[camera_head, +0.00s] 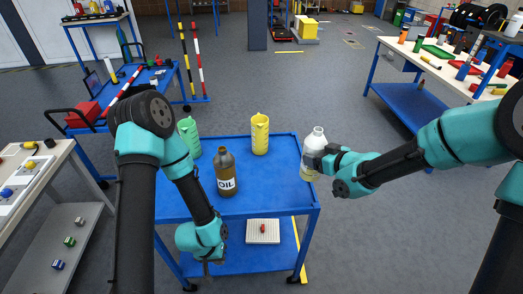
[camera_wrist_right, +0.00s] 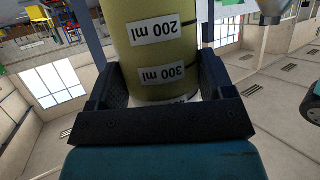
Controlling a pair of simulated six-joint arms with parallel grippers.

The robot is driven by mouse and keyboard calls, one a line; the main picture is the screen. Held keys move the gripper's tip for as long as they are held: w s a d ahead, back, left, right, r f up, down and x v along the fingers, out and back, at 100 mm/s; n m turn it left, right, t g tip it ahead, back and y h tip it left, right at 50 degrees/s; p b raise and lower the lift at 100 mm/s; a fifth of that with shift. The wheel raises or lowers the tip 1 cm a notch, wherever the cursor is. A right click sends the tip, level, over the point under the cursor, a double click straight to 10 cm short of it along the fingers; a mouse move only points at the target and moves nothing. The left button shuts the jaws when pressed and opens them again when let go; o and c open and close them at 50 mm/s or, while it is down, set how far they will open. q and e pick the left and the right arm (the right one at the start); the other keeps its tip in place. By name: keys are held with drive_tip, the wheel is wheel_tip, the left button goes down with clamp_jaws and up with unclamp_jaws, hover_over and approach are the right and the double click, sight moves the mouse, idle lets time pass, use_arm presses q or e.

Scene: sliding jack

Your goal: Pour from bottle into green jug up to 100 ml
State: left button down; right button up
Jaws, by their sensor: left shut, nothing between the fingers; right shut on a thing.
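In the right wrist view the bottle (camera_wrist_right: 158,55) is yellowish, with upside-down labels reading 200 ml and 300 ml, between the fingers. The green jug (camera_head: 190,136) stands at the left back of the cart, partly behind my left arm; its inside is not visible. My left gripper (camera_head: 206,265) is shut and empty, low at the cart's front.
A brown oil bottle (camera_head: 226,176) and a yellow jug (camera_head: 260,134) stand on the blue cart (camera_head: 276,190) between the green jug and the held bottle. The cart's front right top is clear. A white tray (camera_head: 263,238) lies on the lower shelf.

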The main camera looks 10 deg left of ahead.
drive_tip(key=w+d+r+m+h, duration=0.1)
drive_tip(key=w+d+r, duration=0.1)
drive_tip(key=d, duration=0.9)
drive_tip(key=w+d+r+m+t+h, duration=0.1)
drive_tip(key=w+d+r, duration=0.2)
drive_tip(key=d, duration=0.9)
drive_tip(key=w+d+r+m+t, duration=0.1)
drive_tip(key=w+d+r, duration=0.2)
drive_tip(key=d, duration=0.9)
drive_tip(key=shift+w+r+h, duration=0.15)
drive_tip(key=shift+w+h, duration=0.25)
drive_tip(key=shift+w, duration=0.55)
